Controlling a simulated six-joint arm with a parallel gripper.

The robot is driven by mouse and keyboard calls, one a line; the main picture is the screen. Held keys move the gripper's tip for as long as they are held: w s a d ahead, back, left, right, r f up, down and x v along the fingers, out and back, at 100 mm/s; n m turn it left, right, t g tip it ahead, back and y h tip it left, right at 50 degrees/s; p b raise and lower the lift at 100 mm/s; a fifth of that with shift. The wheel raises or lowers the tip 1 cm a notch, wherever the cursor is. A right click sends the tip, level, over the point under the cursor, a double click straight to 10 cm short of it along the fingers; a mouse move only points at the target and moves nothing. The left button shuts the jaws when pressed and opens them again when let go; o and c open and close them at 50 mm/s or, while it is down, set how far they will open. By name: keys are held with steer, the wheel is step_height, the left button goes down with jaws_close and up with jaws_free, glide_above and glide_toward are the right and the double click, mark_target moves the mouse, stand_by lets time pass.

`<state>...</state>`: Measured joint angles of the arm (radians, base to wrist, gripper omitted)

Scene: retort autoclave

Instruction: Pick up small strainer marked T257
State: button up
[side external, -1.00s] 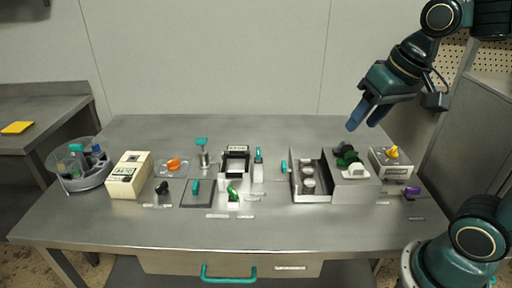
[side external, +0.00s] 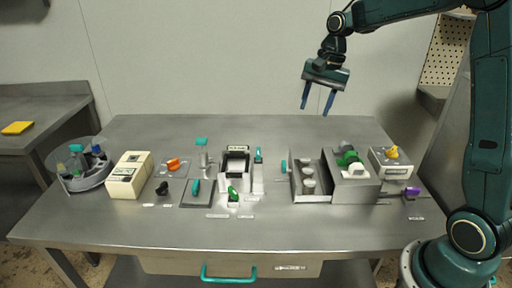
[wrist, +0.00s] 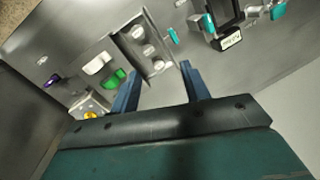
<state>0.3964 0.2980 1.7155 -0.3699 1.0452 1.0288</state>
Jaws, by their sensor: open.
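No marking T257 is legible in either view, so I cannot tell which thing is the small strainer. Several small pale round pieces (side external: 308,182) sit in an open metal tray (side external: 296,190) right of the table's middle. They also show in the wrist view (wrist: 148,50). My gripper (side external: 316,108) is open and empty, high above the back of the table, with its fingers pointing down. In the wrist view my gripper (wrist: 160,72) has its two blue fingers apart, with nothing between them.
A grey box with green and white knobs (side external: 350,160) adjoins the tray. A box with a yellow knob (side external: 393,152) stands to its right. A clear round bin (side external: 83,180), a cream box (side external: 128,175) and small fixtures fill the left. The table's front strip is clear.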

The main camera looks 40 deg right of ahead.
mark_target(306, 159)
steer(key=w+d+f+m+g+y, duration=0.1)
steer(key=w+d+f+m, duration=0.4)
steer(key=d+f, duration=0.4)
step_height(306, 159, down, 3)
steer(key=shift+d+r, duration=0.1)
steer(key=shift+d, duration=0.3)
steer(key=shift+x, duration=4.35)
steer(key=shift+s+a, duration=0.15)
steer(key=shift+x, duration=2.6)
steer(key=c, duration=0.8)
